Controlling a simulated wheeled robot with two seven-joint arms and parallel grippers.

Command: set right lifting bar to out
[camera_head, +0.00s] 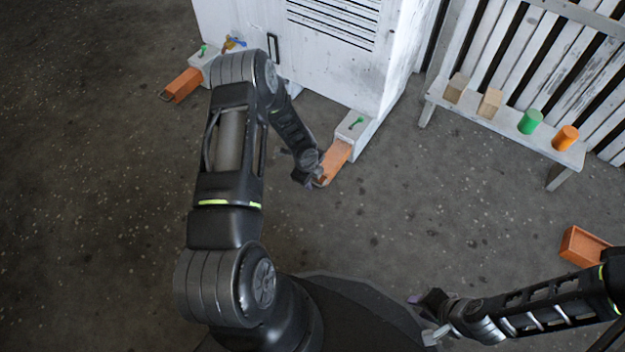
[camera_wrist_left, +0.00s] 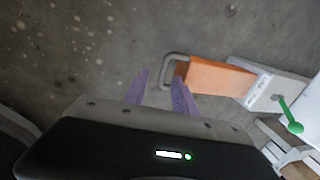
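The right lifting bar (camera_head: 337,158) is orange and sticks out of a white block at the housing's right front corner. In the left wrist view the bar (camera_wrist_left: 218,76) has a grey loop handle (camera_wrist_left: 167,66) at its outer end. A green-knobbed pin (camera_head: 356,123) stands on the block; it also shows in the wrist view (camera_wrist_left: 291,121). My left gripper (camera_head: 318,182) is at the bar's handle end. Its purple fingers (camera_wrist_left: 160,80) are apart, one overlapping the handle in view; contact cannot be told. My right gripper (camera_head: 424,318) is low, away from the housing, fingers apart and empty.
The white housing (camera_head: 330,60) stands at the back. Another orange bar (camera_head: 182,86) sticks out at its left corner. A bench (camera_head: 470,112) at right holds wooden blocks, a green cylinder (camera_head: 530,121) and an orange one (camera_head: 565,138). An orange box (camera_head: 583,247) lies at right.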

